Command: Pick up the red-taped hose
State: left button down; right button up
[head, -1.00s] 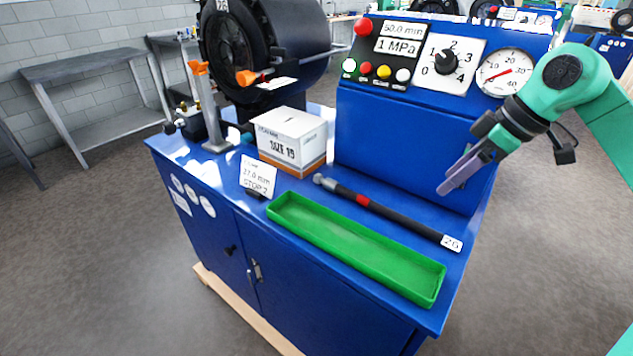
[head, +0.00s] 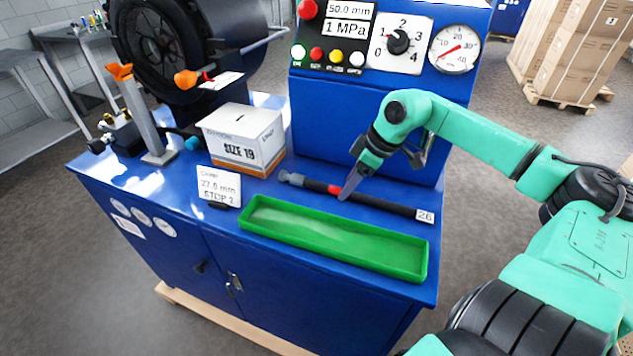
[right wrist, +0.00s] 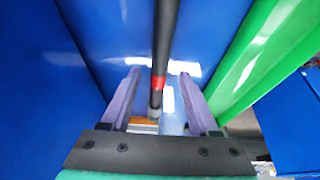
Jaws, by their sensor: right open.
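The red-taped hose (head: 376,203) is black, with a red band, a metal fitting at its left end and a white tag reading 26 at its right end. It lies on the blue bench top behind the green tray. My right gripper (head: 347,190) is over the hose close to the red band. In the right wrist view the hose (right wrist: 165,45) runs between the two open fingers of my right gripper (right wrist: 163,95), with the red band between the fingertips. Neither finger is seen closed on it. My left gripper is out of view.
The empty green tray (head: 335,258) lies along the bench's front edge. A white SIZE 19 box (head: 240,135) and a small sign (head: 219,186) stand to the left. The blue control panel (head: 330,125) rises close behind the hose.

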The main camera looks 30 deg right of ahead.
jog(key=shift+x, duration=1)
grip_shut()
jog(key=shift+w+r, duration=0.1)
dwell(0.5)
